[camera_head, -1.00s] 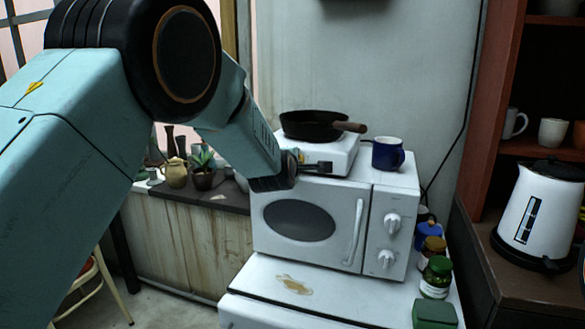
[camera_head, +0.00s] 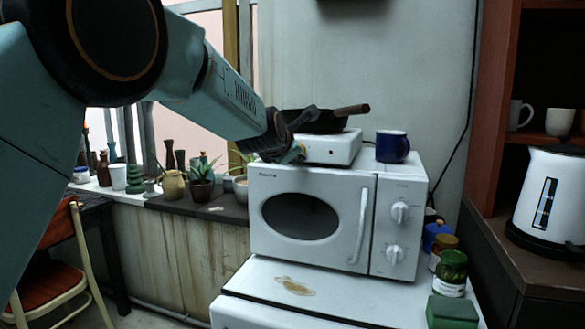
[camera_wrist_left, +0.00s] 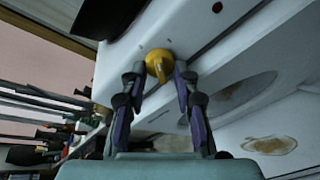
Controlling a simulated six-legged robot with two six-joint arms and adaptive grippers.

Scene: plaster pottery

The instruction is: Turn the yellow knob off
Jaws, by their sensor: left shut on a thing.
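The yellow knob (camera_wrist_left: 158,64) is on the front of a white hot plate in the left wrist view. My left gripper (camera_wrist_left: 160,76) is shut on it, one finger on each side. In the head view my left gripper (camera_head: 292,152) is at the left front of the white hot plate (camera_head: 335,148), which stands on a white microwave (camera_head: 262,225). The knob is mostly hidden there by the gripper. A dark frying pan (camera_head: 325,124) sits on the hot plate, partly behind my gripper. My right gripper is not in view.
A blue mug (camera_head: 392,146) stands right of the hot plate. The microwave has two white knobs on its right front. Several jars and a green box (camera_head: 453,312) stand to its right. A white kettle (camera_head: 545,200) stands further right. Potted plants are at the left.

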